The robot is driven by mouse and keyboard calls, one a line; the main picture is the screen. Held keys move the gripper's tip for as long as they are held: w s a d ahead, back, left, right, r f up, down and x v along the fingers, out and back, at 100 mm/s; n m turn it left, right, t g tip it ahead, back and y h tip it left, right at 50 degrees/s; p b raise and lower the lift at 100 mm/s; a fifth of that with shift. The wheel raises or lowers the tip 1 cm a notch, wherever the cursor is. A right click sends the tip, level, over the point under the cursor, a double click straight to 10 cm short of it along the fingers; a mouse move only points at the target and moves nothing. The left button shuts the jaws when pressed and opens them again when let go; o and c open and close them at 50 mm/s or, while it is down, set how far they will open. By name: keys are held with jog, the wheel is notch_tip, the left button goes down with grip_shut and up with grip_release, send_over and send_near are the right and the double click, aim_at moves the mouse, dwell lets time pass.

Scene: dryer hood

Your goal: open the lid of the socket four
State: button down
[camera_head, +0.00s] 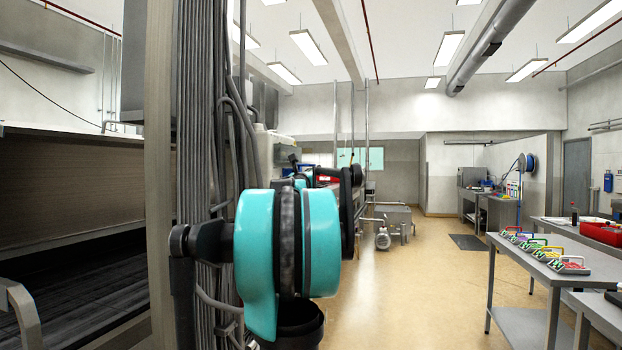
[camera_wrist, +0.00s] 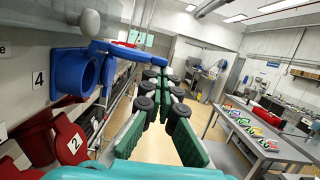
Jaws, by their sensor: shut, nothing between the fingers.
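Socket four (camera_wrist: 68,76) is a blue round socket on the wall panel at the left of the wrist view, beside a label "4". Its round mouth is at least partly uncovered. A blue piece (camera_wrist: 118,50), which looks like its lid seen edge-on, sticks out from the socket's upper edge to the right. My gripper (camera_wrist: 158,72), with green and black fingers, is shut and empty, to the right of the socket. Its tips are near the far end of the blue piece; I cannot tell whether they touch. The socket does not show in the head view.
Red sockets (camera_wrist: 68,138) with a label "2" sit below on the panel. Cables and a post (camera_head: 157,180) stand close at the left of the head view. A table (camera_head: 545,265) with colourful padlock-like items stands at the right. The middle floor (camera_head: 400,290) is clear.

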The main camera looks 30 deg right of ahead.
jog(key=shift+r+n+t, duration=0.3)
jog(key=shift+r+n, duration=0.6)
jog(key=shift+n, duration=0.1)
jog(key=shift+d+r, duration=0.1)
jog(key=shift+r, duration=0.1)
